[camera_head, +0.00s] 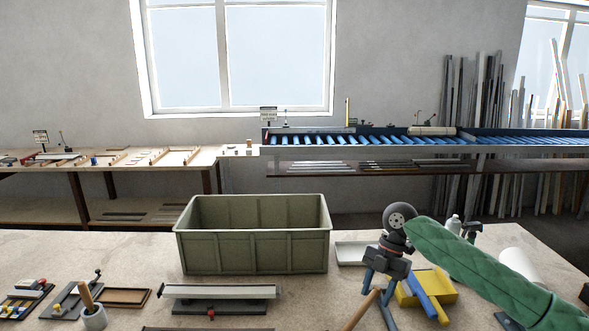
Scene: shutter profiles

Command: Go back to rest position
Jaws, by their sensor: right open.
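My right arm, in a green sleeve, comes in from the right edge over the front table. Its right gripper (380,300) hangs at the right of the table, pointing down, with open jaws. I see nothing clearly held between its fingers. It is right of the grey-green crate (252,250) and apart from it. A yellow block (432,286) with a blue bar lies behind and beside the gripper, partly hidden by it. My left gripper is not in view.
The front table (120,250) holds a pale profile on a dark stand (220,292), small trays at the left and a cup with a wooden handle (94,316). A white bottle (453,223) stands behind my right arm. A blue roller conveyor (360,140) runs along the wall.

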